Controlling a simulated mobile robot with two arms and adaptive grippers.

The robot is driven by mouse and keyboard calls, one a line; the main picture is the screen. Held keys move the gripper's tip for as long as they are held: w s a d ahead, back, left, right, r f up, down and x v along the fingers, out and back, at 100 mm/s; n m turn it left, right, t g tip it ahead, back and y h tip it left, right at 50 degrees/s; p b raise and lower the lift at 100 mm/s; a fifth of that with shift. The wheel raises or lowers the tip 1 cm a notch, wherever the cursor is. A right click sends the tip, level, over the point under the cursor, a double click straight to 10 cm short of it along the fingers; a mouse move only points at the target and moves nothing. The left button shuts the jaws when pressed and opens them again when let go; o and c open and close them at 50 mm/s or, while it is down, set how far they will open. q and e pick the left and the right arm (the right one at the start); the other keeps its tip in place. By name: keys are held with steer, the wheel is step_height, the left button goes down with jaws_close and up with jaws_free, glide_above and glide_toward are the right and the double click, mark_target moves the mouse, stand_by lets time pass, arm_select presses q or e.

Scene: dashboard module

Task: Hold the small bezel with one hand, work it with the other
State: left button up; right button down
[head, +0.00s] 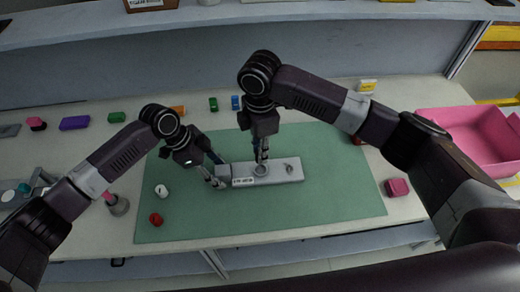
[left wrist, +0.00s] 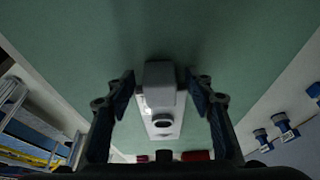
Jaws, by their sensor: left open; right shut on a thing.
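The grey dashboard module (head: 276,177) lies on the green mat, with a white label on its front left. A small ring-like bezel (head: 260,170) sits at its middle top. My right gripper (head: 262,160) comes down from above and is shut at this ring; its tips hide part of it. My left gripper (head: 218,180) is open at the module's left end. Contact there is unclear.
The green mat (head: 340,200) has free room around the module. A white piece (head: 161,190) and a red piece (head: 156,219) lie at its left. A pink bin (head: 465,150) stands at the right. Several coloured blocks line the table's back.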

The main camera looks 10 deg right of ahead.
arm_select(q)
steer(key=v, duration=1.2)
